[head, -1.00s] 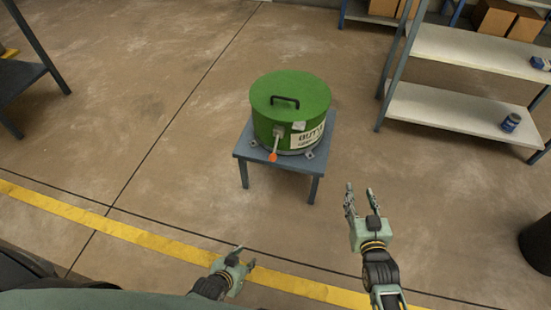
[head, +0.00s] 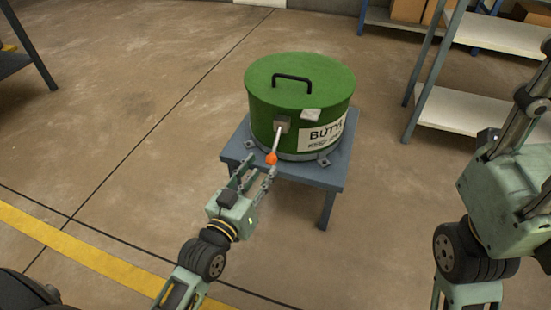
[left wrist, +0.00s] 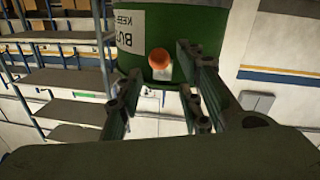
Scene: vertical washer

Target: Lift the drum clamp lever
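The green drum (head: 290,125) stands on a small grey-blue table in the head view, with a black handle on its lid and a white label on its side. Its clamp lever (head: 277,141) slants down from a small bracket and ends in an orange knob (head: 271,159). My left gripper (head: 257,172) is open, its fingertips just below and around the knob. In the left wrist view the orange knob (left wrist: 158,57) shows between the two spread fingers; contact cannot be told. My right gripper's body (head: 505,190) is at the right edge; its fingertips are not clear.
The small table (head: 325,180) has bolted corner plates around the drum. Shelving (head: 465,112) stands at the right. A dark shelf or table (head: 22,62) is at the upper left. The floor between is free, with a yellow line (head: 85,253).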

